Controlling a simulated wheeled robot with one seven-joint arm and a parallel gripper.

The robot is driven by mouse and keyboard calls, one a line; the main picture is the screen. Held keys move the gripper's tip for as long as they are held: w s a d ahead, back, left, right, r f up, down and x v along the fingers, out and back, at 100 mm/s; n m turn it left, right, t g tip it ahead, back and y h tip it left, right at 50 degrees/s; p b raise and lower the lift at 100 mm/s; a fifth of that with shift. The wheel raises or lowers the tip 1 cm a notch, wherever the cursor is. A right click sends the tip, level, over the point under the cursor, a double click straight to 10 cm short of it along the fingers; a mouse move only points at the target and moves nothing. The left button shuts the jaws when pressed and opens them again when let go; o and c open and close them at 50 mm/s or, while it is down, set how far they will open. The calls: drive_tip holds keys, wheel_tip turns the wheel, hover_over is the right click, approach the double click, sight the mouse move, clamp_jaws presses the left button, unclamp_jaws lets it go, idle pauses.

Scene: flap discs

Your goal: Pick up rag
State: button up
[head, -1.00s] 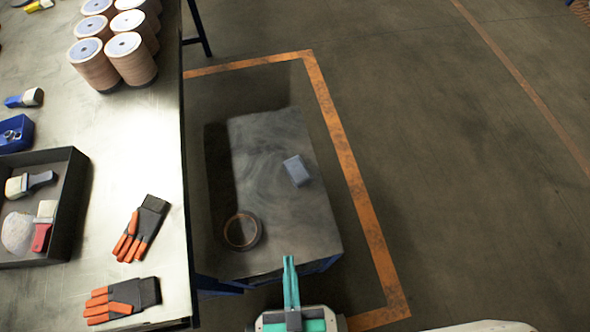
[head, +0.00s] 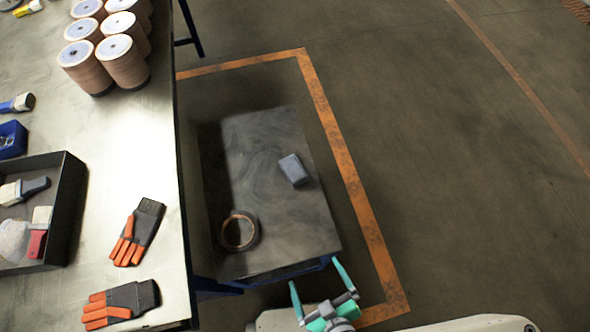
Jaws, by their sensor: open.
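A whitish, crumpled-looking piece that may be the rag (head: 14,240) lies in the black tray (head: 68,215) on the workbench at the left. It is partly cut off by the picture's left edge, so I cannot be sure what it is. My gripper (head: 315,274) is at the bottom centre, by the front edge of the low table (head: 280,235). Its two teal fingers are spread apart with nothing between them. It is well to the right of the tray.
The low table holds a blue-grey block (head: 293,169) and a ring of brown tape (head: 239,231). The workbench (head: 110,160) holds two orange-and-black gloves (head: 136,233), brushes, a blue bin (head: 12,139) and stacked disc rolls (head: 122,60). The floor (head: 450,150) at right is clear.

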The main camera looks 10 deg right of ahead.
drive_tip(key=w+d+f+n+g+h, duration=0.1)
drive_tip(key=w+d+f+n+g, duration=0.3)
drive_tip(key=d, duration=0.4)
drive_tip(key=w+d+f+n+g, duration=0.2)
drive_tip(key=w+d+f+n, duration=0.1)
drive_tip(key=w+d, duration=0.4)
drive_tip(key=w+r+n+g+h, duration=0.1)
drive_tip(key=w+r+n+g, duration=0.2)
drive_tip(key=w, duration=1)
wheel_tip(320, 180, up, 10)
drive_tip(key=r+n+g, duration=0.1)
drive_tip(key=n+g, duration=0.1)
drive_tip(key=n, duration=0.5)
hover_over(295, 168)
drive_tip(key=f, duration=0.6)
drive_tip(key=shift+w+d, duration=0.25)
drive_tip(key=shift+d, duration=0.05)
drive_tip(key=shift+s+a+f, duration=0.1)
drive_tip(key=shift+f, duration=1.2)
drive_tip(key=shift+s+a+f, duration=0.1)
drive_tip(key=shift+f, duration=1.15)
drive_tip(key=c, duration=0.9)
